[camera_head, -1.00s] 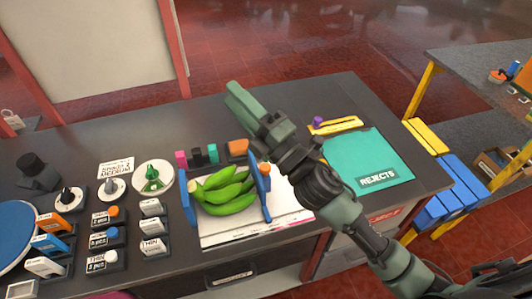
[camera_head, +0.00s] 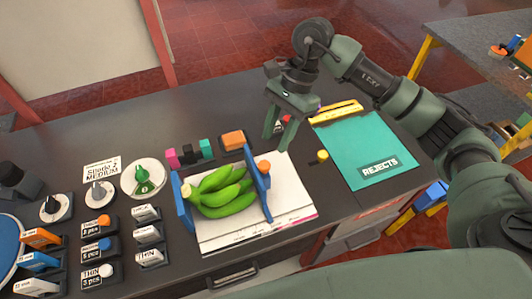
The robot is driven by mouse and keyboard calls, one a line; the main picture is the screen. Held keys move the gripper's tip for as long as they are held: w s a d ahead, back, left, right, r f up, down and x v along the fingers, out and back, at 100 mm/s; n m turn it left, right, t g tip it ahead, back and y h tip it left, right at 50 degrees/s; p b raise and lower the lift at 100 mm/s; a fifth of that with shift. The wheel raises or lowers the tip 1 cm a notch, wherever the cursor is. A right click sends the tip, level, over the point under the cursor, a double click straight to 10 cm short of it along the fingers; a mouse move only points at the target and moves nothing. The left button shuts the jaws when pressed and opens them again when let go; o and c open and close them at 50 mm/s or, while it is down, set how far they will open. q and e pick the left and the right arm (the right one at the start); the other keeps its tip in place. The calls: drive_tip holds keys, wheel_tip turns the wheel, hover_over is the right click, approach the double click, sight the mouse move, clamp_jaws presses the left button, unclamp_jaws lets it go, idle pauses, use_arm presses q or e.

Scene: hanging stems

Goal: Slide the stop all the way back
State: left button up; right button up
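A blue upright plate with an orange knob (camera_head: 258,184) stands at the right of a green banana bunch (camera_head: 226,194); it looks like the stop. A second blue plate (camera_head: 184,208) stands at the bunch's left. Both are on a white board (camera_head: 235,235). My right gripper (camera_head: 279,140) points down behind the board, above the counter and apart from the knobbed plate. Its two fingers are spread with nothing between them. My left gripper is not in view.
An orange block (camera_head: 233,140) and several small coloured blocks lie behind the board. A short yellow peg (camera_head: 322,156) stands right of my gripper, beside the teal REJECTS mat (camera_head: 365,150). Dials and labelled switches fill the counter's left. Bare counter lies behind.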

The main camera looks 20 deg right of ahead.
sight(265, 163)
drive_tip(key=p+x, duration=0.2)
drive_tip(key=x, duration=0.4)
drive_tip(key=shift+s+a, duration=0.15)
drive_tip(key=shift+a, duration=0.05)
drive_tip(key=shift+s+a+f+p, duration=0.15)
drive_tip(key=shift+f+p, duration=0.15)
drive_tip(key=shift+f, duration=0.2)
clamp_jaws()
drive_tip(key=shift+r, duration=0.1)
idle(0.6)
